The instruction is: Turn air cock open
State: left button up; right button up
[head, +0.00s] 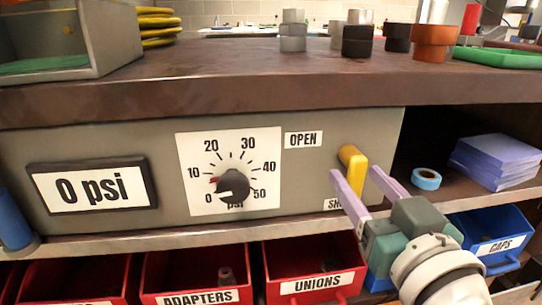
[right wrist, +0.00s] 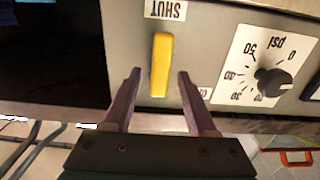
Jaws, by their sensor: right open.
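The air cock's yellow handle (head: 352,160) sits on the grey panel, between the OPEN label (head: 303,139) above left and the SHUT label (head: 333,204) below left, which is partly hidden by my finger. My right gripper (head: 356,173) is open, with one purple finger on each side of the handle. In the right wrist view the handle (right wrist: 160,65) shows upright, its near end between the spread fingertips (right wrist: 159,74), with a gap on both sides. The SHUT label (right wrist: 166,9) appears upside down there. My left gripper is not in view.
The panel carries a 0 psi sign (head: 90,188) and a pressure dial (head: 232,172). The bench top (head: 220,75) overhangs above. Red bins (head: 190,280) and a blue CAPS bin (head: 495,235) sit below. Blue tape (head: 426,179) and a purple stack (head: 495,160) lie on the right shelf.

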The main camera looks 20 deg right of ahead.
jog(key=shift+x, duration=0.95)
jog(key=shift+c, duration=0.3)
grip_shut()
